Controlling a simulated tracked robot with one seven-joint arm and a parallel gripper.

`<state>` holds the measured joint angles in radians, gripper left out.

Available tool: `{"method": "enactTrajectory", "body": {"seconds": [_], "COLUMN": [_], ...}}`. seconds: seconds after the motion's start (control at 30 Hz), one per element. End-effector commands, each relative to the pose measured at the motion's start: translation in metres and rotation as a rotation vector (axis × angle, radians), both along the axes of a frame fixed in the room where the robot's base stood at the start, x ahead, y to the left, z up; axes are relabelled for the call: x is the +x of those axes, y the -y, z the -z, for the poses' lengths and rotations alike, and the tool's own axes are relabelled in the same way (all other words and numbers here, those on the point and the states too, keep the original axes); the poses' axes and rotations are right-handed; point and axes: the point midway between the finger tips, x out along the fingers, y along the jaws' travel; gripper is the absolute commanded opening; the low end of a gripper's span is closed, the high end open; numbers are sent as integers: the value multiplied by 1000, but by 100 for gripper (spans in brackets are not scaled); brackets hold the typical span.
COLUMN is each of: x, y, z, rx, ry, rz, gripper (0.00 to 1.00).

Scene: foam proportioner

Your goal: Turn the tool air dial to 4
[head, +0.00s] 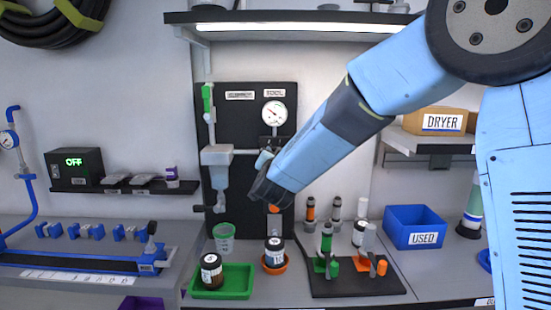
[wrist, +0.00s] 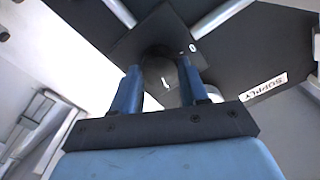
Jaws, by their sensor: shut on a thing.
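A dark round dial (wrist: 158,60) sits on a square dark plate (wrist: 135,42) in the wrist view. A white pointer mark (wrist: 165,83) shows on the dial, and a white character like a 0 is at the plate's right edge. The other numerals are hidden or too small to read. My gripper (wrist: 160,76) is shut on the dial, with one blue finger on each side. In the head view my gripper (head: 267,153) is at the black panel (head: 245,100), just below a round white gauge (head: 274,114). My arm hides most of the dial there.
A SUPPLY label (wrist: 265,86) is on the panel in the wrist view. A shelf (head: 290,28) overhangs the panel. Below are a green tray (head: 236,283) with a jar, a second jar (head: 274,252), several bottles and a blue USED bin (head: 415,222).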

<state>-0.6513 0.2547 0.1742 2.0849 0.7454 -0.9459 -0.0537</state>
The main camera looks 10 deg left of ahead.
Motion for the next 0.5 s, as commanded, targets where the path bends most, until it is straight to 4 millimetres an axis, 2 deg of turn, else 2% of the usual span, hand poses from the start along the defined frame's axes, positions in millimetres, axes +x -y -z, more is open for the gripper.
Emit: {"method": "enactTrajectory", "body": {"seconds": [0.2,0.5], "x": [1,1], "y": [2,3], "z": [1,2], "rx": [102,159], "ry": [-26,-41], "rz": [3,4], "gripper": [13,13]}}
